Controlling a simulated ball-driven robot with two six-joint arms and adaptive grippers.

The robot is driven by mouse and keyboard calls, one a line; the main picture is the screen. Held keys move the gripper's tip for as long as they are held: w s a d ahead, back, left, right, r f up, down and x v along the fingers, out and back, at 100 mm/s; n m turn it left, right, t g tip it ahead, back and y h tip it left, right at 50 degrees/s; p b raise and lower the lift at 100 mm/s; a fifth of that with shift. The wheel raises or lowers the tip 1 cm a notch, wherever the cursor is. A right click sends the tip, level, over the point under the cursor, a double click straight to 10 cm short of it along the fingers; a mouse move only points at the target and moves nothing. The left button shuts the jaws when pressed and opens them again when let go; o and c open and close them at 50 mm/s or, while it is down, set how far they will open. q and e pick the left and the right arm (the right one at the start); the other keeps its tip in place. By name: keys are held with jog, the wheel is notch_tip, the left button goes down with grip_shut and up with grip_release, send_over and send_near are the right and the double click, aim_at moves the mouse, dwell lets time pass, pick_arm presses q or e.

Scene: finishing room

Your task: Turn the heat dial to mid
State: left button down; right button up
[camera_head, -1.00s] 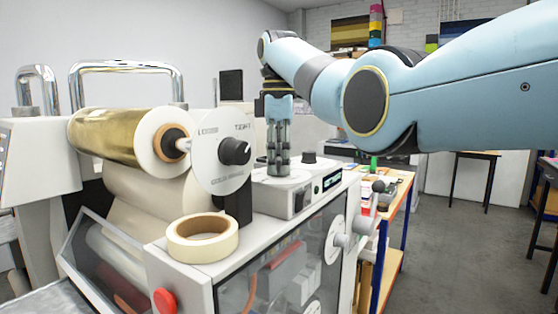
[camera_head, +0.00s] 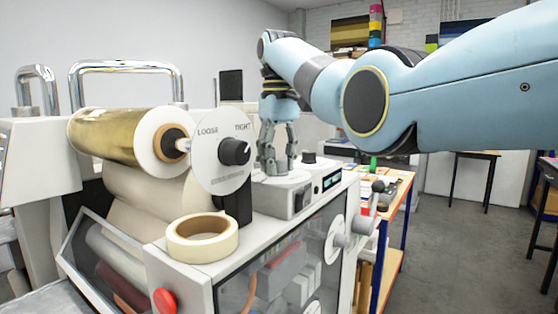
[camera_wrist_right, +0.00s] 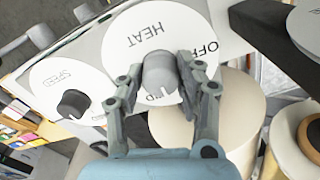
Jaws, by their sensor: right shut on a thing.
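The heat dial has a grey knob (camera_wrist_right: 159,70) over a white disc (camera_wrist_right: 182,22) marked HEAT and OFF in the right wrist view. More lettering below the knob is partly covered and seems to end in D. The knob's white pointer line points down in that view, close to this lettering. My right gripper (camera_wrist_right: 160,85) is shut on the knob, one finger on each side. In the head view my right gripper (camera_head: 273,168) points down onto the disc (camera_head: 288,181) on the machine's top box. The knob is hidden there. My left gripper is out of view.
A black speed knob (camera_wrist_right: 73,103) sits beside the heat dial. A LOOSE/TIGHT disc (camera_head: 218,165) and a gold foil roll (camera_head: 118,135) stand close left of my gripper. A tape roll (camera_head: 202,238) and a red button (camera_head: 164,301) are nearer.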

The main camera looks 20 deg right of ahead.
jog(key=m, duration=0.5)
jog(key=shift+m, duration=0.4)
dwell(0.4)
jog(key=o, duration=1.2)
jog(key=shift+c, duration=0.2)
